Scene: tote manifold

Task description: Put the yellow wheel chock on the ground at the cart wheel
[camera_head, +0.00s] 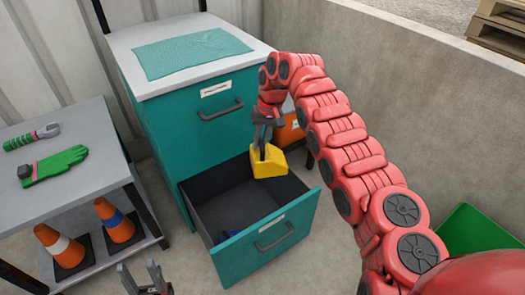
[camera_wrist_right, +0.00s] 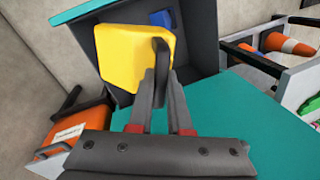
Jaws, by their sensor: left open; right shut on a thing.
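The yellow wheel chock (camera_head: 269,163) hangs over the open lower drawer of the teal cabinet. It also shows large in the right wrist view (camera_wrist_right: 127,57). My right gripper (camera_head: 263,139) is shut on the chock by its dark handle (camera_wrist_right: 161,58) and holds it above the drawer's right inner part. My left gripper (camera_head: 146,278) is open and empty at the bottom edge of the head view, left of the drawer. I cannot make out a cart wheel in either view.
The open drawer (camera_head: 262,246) juts out from the teal cabinet (camera_head: 178,112), with a small blue thing (camera_head: 226,236) inside. A grey cart (camera_head: 82,180) at left carries gloves, a tool and orange cones (camera_head: 115,220). An orange case (camera_head: 290,132) stands behind the drawer. A green bin (camera_head: 482,233) is at right.

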